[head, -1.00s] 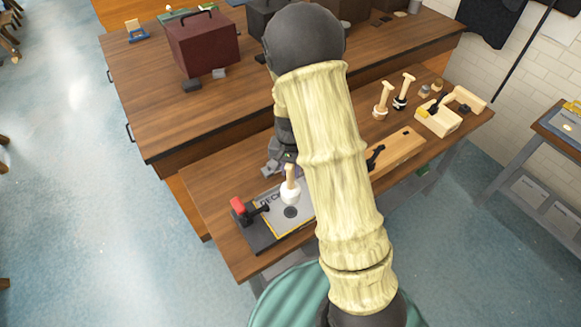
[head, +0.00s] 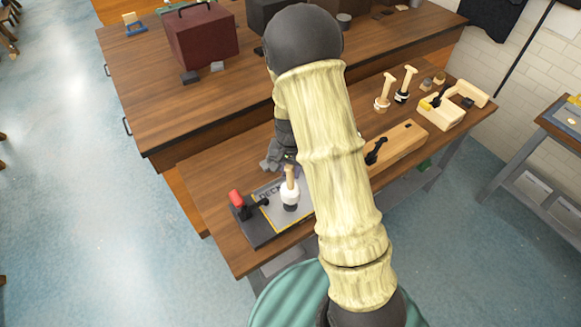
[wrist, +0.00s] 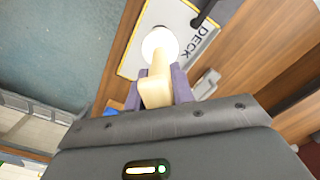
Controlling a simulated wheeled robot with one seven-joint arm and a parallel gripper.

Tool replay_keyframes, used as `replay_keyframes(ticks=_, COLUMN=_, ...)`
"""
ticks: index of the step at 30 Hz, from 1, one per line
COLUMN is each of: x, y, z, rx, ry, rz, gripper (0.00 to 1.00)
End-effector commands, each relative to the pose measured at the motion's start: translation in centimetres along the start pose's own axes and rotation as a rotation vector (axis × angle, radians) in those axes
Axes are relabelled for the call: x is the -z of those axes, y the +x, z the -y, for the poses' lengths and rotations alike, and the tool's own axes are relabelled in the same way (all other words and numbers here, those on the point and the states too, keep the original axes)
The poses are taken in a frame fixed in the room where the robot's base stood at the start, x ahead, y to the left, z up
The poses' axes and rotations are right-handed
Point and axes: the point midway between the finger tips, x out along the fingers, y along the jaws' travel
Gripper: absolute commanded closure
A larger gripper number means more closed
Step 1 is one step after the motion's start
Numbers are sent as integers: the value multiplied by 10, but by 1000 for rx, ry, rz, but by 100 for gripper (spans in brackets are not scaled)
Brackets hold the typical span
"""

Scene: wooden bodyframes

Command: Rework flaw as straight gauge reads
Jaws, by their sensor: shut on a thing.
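My gripper (wrist: 152,88) is shut on a wooden-handled tool (head: 290,188) with a round white head. In the wrist view the purple fingers flank the handle (wrist: 156,90), and the white head (wrist: 160,44) covers part of the plate. The plate sits on a dark base with a red-handled clamp (head: 237,199) at its left. I cannot make out any flaw or gauge reading.
Two similar tools (head: 384,92) (head: 405,84) stand farther right on the bench. A long wooden block (head: 405,142) with a black clamp lies nearer. A wooden tray (head: 440,116) is at the bench's right end. A dark red box (head: 202,38) stands on the rear bench.

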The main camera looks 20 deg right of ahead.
Motion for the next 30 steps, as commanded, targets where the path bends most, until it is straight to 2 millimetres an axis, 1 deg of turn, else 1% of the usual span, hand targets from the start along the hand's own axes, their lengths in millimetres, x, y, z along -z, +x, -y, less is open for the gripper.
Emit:
replay_keyframes(ticks=1, x=0, y=17, z=0, rx=0, ry=0, rz=1, gripper=99)
replay_keyframes(ticks=9, x=0, y=64, z=0, rx=-1, ry=1, rz=1, gripper=99)
replay_keyframes(ticks=10, x=0, y=54, z=0, rx=0, ry=0, rz=-1, gripper=99)
replay_keyframes(ticks=14, x=0, y=42, z=0, rx=0, ry=0, rz=-1, gripper=100)
replay_keyframes(ticks=18, x=0, y=18, z=0, rx=1, ry=0, rz=-2, gripper=100)
replay_keyframes(ticks=27, x=0, y=-29, z=0, rx=1, ry=0, rz=-1, gripper=100)
replay_keyframes(ticks=30, x=0, y=-35, z=0, rx=0, ry=1, rz=-1, gripper=100)
